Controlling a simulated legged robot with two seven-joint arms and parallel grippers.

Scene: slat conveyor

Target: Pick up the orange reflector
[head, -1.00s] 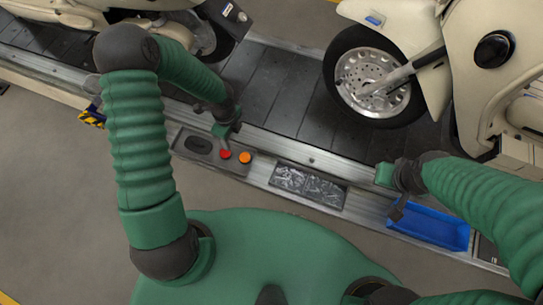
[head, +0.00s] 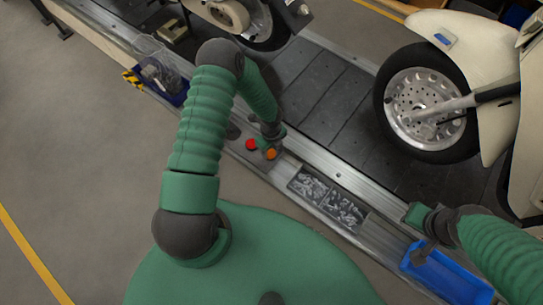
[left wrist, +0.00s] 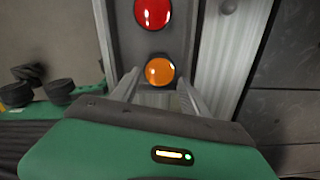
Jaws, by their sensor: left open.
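The orange reflector (head: 271,153) is a small round disc on the grey ledge along the conveyor, and it also shows in the left wrist view (left wrist: 160,71). A red reflector (head: 250,144) lies beside it, to its left; in the left wrist view it (left wrist: 152,12) is beyond the orange one. My left gripper (left wrist: 158,82) is open, with its two fingers on either side of the orange reflector and nothing held. In the head view my left gripper (head: 267,146) partly covers it. My right gripper (head: 422,248) hangs by the blue bin; its jaws are unclear.
A tray of small metal parts (head: 328,199) and a blue bin (head: 445,275) sit along the ledge to the right. A dark blue bin (head: 165,78) is at the far left end. Cream scooters (head: 490,50) stand on the dark slat conveyor (head: 345,110).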

